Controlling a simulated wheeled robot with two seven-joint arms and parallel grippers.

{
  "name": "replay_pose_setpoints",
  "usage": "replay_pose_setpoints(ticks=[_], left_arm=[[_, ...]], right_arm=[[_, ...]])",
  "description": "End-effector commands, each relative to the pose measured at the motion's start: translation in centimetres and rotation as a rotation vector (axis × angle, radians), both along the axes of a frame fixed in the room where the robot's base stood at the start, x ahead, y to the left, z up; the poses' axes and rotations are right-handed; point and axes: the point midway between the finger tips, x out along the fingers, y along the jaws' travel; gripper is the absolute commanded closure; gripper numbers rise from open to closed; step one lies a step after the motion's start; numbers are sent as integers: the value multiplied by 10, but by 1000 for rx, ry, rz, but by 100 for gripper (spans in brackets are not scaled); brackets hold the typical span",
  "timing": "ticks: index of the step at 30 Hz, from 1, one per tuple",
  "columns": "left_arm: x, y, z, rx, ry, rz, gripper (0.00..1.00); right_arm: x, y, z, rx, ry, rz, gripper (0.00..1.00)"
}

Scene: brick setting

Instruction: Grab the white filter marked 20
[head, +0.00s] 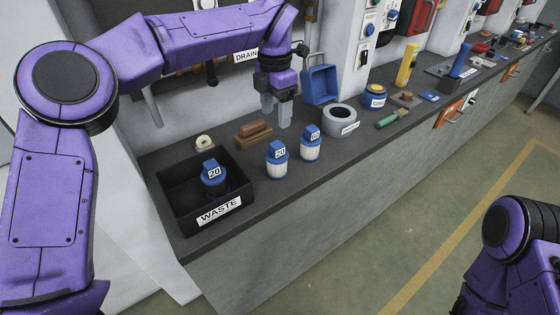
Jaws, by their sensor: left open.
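The white filter marked 20 (278,168) stands upright on the dark bench top, with a blue cap and a white ribbed body. A similar white filter (311,151) with a blue cap stands just to its right; its label looks like 60. A dark-bodied filter (213,180) with a blue cap marked 20 is inside the black WASTE bin. My left gripper (276,112) is open and empty, fingers pointing down, above and behind the two white filters, apart from both. Part of my right arm shows at the lower right; its gripper is out of view.
The WASTE bin (168,203) stands left of the filters. Behind are a white roll (203,142) and brown blocks (251,138). A blue open box (320,86), a grey ring-shaped pot (340,120) and a green-handled brush (390,119) lie to the right. Bench room in front of the filters is narrow.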

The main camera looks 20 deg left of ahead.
Motion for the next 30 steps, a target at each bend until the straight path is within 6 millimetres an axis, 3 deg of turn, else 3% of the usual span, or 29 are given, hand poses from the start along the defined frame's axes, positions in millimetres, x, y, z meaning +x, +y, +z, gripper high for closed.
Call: replay_pose_setpoints(ticks=[6,11,18,26,29,30], left_arm=[[-1,0,-39,1,6,0,36],[-2,1,-57,2,5,1,36],[-7,-1,-98,2,5,3,36],[-7,-1,-105,0,2,3,36],[-7,-1,-105,0,2,3,62],[-7,-1,-105,0,2,3,75]], right_arm=[[0,0,1,0,0,0,57],[0,0,3,0,0,0,57],[0,0,13,0,0,0,57],[0,0,12,0,0,0,57],[0,0,12,0,0,0,57],[0,0,12,0,0,0,57]])
